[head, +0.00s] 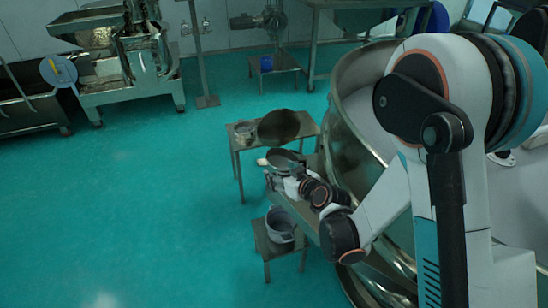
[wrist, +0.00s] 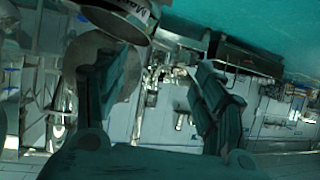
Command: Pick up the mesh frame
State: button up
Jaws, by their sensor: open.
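A dark round disc, which looks like the mesh frame (head: 279,127), leans or lies at the top of a small metal table (head: 307,128). A round metal-rimmed vessel (head: 284,160) is just nearer, right by my gripper (head: 274,175), which partly hides its lower edge. In the wrist view my gripper (wrist: 165,65) has its two dark fingers wide apart with nothing between them. A round metal thing with a printed label (wrist: 132,10) is at the top edge, beyond the left finger and cut off by the frame. I cannot tell which vessel it is.
A small metal pot (head: 245,132) stands on the table's left side. A grey pot (head: 280,224) sits on a low stand (head: 262,240) below. A large steel vessel (head: 345,140) is close on the right, beside my arm. The green floor at left is clear.

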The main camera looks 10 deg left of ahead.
jog(key=b, duration=0.1)
send_near(263, 163)
jog(key=x, duration=0.5)
jog(key=shift+f, duration=0.2)
jog(key=b+x, duration=0.2)
jog(key=x, duration=0.3)
jog(key=shift+w, duration=0.15)
jog(key=shift+c, duration=0.3)
jog(key=c, duration=1.1)
jog(key=shift+c, duration=0.5)
jog(key=shift+r, duration=0.15)
